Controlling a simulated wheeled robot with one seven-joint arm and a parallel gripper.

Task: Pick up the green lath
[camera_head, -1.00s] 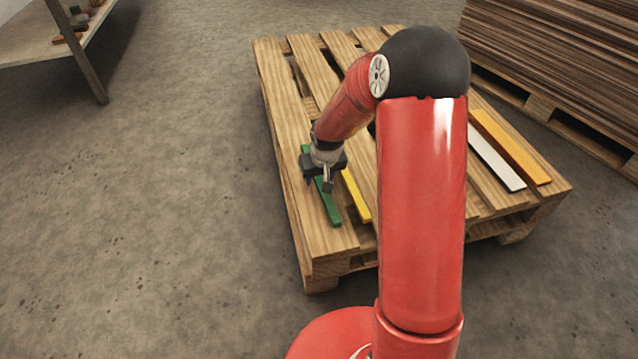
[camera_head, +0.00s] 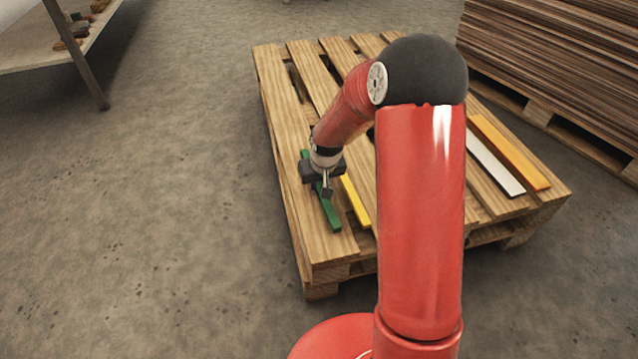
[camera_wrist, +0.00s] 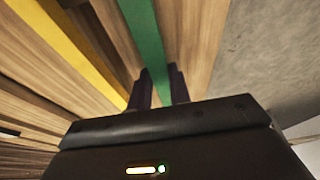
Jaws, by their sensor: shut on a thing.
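The green lath (camera_head: 329,213) lies along the left part of the wooden pallet in the head view. My gripper (camera_head: 324,189) is over its middle, pointing down, and is shut on it. In the wrist view the green lath (camera_wrist: 147,45) runs between the two dark fingers (camera_wrist: 160,90), one on each side. The part of the lath under the gripper is hidden in the head view. I cannot tell whether the lath is clear of the pallet boards.
A yellow lath (camera_head: 355,203) lies close to the right of the green one. White (camera_head: 496,166) and orange (camera_head: 513,156) laths lie at the pallet's (camera_head: 318,243) right side. A stack of brown boards (camera_head: 565,65) stands at the back right. A shelf table (camera_head: 40,52) stands at the far left.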

